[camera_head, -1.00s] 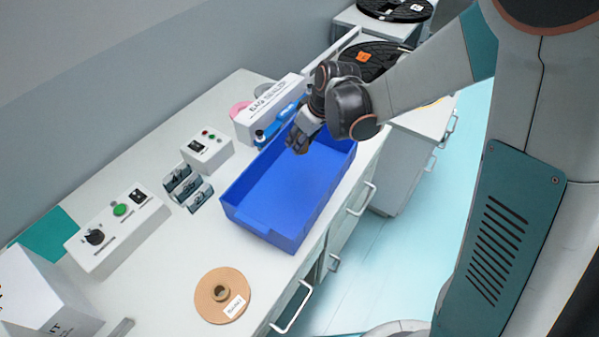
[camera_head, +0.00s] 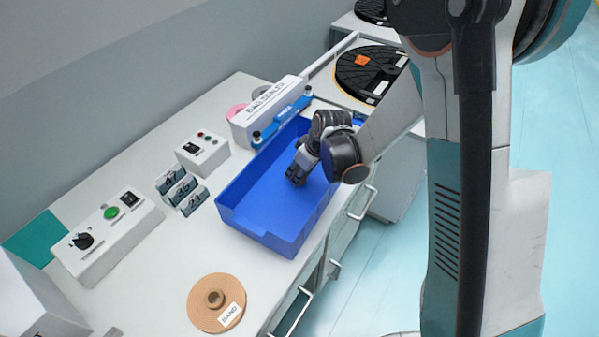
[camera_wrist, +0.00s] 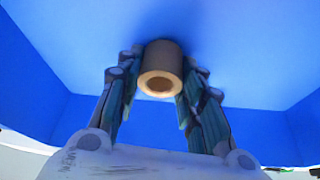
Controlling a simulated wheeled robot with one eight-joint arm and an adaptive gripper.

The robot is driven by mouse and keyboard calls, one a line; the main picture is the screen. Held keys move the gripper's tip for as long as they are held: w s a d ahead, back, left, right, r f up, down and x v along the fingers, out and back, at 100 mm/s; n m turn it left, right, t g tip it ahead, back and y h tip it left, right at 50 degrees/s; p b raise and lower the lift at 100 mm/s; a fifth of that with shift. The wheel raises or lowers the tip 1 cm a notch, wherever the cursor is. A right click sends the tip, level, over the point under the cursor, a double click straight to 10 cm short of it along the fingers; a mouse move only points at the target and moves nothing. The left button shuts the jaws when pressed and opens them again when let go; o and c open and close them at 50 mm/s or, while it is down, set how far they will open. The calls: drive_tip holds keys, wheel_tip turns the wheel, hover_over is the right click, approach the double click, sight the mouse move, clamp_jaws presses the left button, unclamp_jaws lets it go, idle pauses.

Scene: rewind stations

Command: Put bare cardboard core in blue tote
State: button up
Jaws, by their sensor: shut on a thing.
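The bare cardboard core (camera_wrist: 160,66) is a short brown tube with an open end towards the wrist camera. My gripper (camera_wrist: 158,88) has its fingers on both sides of the core, shut on it. In the head view my gripper (camera_head: 297,176) is inside the blue tote (camera_head: 245,222), pointing down. The core is hidden there behind the fingers. Blue floor and walls of the tote (camera_wrist: 35,75) fill the wrist view around the core. I cannot tell whether the core touches the tote's floor.
A brown disc labelled BAND (camera_head: 216,303) lies in front of the tote. A bag sealer (camera_head: 270,105) stands behind it. Numbered holders (camera_head: 182,188), a control box (camera_head: 108,232) and a smaller box (camera_head: 203,153) are to the left. A black reel (camera_head: 368,75) lies at the back.

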drive_tip(key=shift+f, duration=0.1)
drive_tip(key=o, duration=0.8)
drive_tip(key=shift+o, duration=0.2)
drive_tip(key=shift+r, duration=0.5)
drive_tip(key=s+d+r+m+t+h+p, duration=0.1)
drive_tip(key=s+d+r, duration=0.25)
drive_tip(key=r, duration=0.45)
drive_tip(key=s+d+r+m+p, duration=0.1)
drive_tip(key=s+d+r+m, duration=0.15)
drive_tip(key=s+r, duration=0.35)
drive_tip(key=s+d+r+m+t+h+p, duration=0.1)
drive_tip(key=s+d+r+p, duration=0.15)
drive_tip(key=r, duration=0.65)
drive_tip(key=s+d+r+m+t, duration=0.1)
drive_tip(key=s+d+r+m, duration=0.1)
drive_tip(key=s, duration=0.3)
drive_tip(key=s+d+r+m+h, duration=0.1)
drive_tip(key=s+d+r+m, duration=0.1)
drive_tip(key=s+d, duration=0.2)
drive_tip(key=shift+s+t+b, duration=0.4)
drive_tip(key=shift+s, duration=0.75)
